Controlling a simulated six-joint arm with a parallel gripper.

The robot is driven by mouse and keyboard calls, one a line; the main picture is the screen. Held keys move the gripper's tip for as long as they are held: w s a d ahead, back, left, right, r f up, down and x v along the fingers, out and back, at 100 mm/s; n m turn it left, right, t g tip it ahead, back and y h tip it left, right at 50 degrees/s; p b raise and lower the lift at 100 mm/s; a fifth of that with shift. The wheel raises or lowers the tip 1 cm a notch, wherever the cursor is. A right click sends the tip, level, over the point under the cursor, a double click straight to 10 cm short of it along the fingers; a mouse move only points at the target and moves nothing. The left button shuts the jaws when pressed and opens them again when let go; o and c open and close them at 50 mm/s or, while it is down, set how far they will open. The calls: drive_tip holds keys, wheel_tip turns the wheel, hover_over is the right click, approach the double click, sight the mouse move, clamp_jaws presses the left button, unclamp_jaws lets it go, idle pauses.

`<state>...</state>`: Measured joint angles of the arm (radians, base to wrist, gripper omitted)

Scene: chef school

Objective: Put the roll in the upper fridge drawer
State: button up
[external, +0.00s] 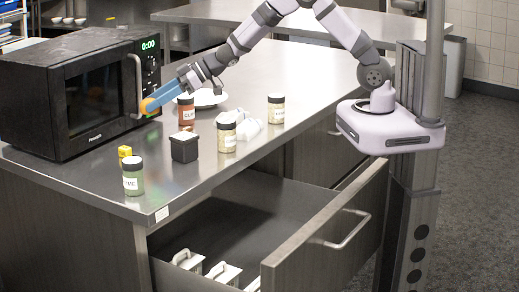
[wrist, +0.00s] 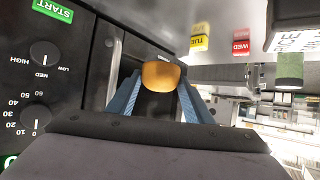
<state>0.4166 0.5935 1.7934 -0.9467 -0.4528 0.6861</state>
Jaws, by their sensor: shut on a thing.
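The roll (external: 148,106) is a small rounded orange-brown piece beside the front of the microwave, above the counter. It also shows in the wrist view (wrist: 163,76), between the blue fingertips. My gripper (external: 156,100) is shut on the roll and holds it near the microwave's door handle; its fingers also show in the wrist view (wrist: 160,90). An open drawer (external: 325,232) under the counter is pulled out at the lower right. Several white-handled items (external: 225,273) lie in its near left part, and the back of its floor is bare.
The black microwave (external: 85,92) stands at the left of the counter (external: 235,165).

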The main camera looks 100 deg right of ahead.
drive_tip(key=s+a+n+y+p, duration=0.2)
drive_tip(key=s+a+p, duration=0.4)
drive_tip(key=a+p, duration=0.4)
drive_tip(key=n+g+y+p, duration=0.2)
drive_tip(key=n+y+p, duration=0.1)
drive_tip(key=n+y, duration=0.1)
hover_over(252, 260)
wheel_tip(252, 260, down, 33)
wheel_tip(252, 260, down, 5)
drive_tip(key=shift+a+r, duration=0.1)
drive_tip(key=shift+f+b, duration=0.45)
drive_tip(key=shift+f, duration=1.95)
